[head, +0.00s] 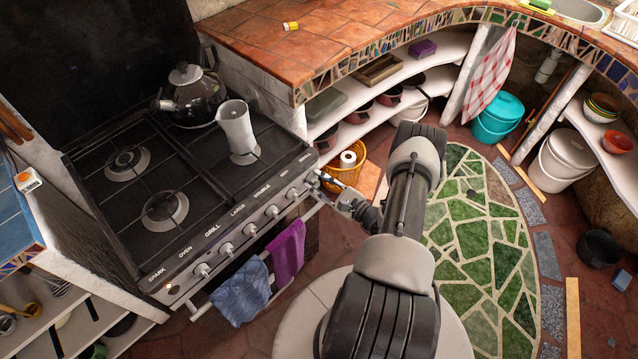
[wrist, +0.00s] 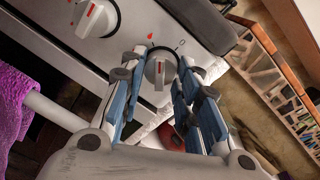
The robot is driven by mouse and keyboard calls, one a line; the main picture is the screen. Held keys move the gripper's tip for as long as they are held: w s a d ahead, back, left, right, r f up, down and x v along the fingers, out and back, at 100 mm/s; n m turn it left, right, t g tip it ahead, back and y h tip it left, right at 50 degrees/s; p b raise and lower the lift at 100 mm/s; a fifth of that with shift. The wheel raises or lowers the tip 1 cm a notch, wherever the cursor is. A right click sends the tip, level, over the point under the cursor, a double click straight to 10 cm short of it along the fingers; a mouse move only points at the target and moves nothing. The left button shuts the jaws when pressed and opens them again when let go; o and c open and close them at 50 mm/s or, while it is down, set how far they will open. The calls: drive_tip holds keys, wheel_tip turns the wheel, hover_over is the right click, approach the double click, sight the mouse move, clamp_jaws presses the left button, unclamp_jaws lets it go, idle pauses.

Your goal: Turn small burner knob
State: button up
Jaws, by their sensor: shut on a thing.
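The small burner knob is the rightmost in the row on the stove front (head: 231,262). In the wrist view this round grey knob (wrist: 160,72) has a red pointer line running roughly up and down the picture. A red mark and a small circle are printed on the panel above it. My gripper (wrist: 161,80) has its blue-grey fingers on both sides of the knob, shut on it. In the head view my gripper (head: 326,180) reaches the right end of the panel, and the knob is mostly hidden there.
A neighbouring knob (wrist: 97,17) sits to the left in the wrist view. A towel rail below carries a purple towel (head: 287,250) and a blue towel (head: 240,292). A kettle (head: 191,95) and a grey jug (head: 238,132) stand on the hob. A wicker basket (head: 343,177) is close behind my gripper.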

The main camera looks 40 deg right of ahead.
drive_tip(key=n, duration=0.6)
drive_tip(key=shift+h, duration=0.3)
drive_tip(key=n, duration=0.5)
drive_tip(key=shift+r+h+p, duration=0.15)
drive_tip(key=shift+h+p, duration=0.15)
drive_tip(key=shift+n, duration=0.4)
drive_tip(key=o, duration=1.1)
drive_tip(key=shift+c, duration=0.2)
drive_tip(key=s, duration=1.2)
drive_tip(key=shift+d+r, duration=0.4)
drive_tip(key=shift+r, duration=0.05)
drive_tip(key=shift+c, duration=0.2)
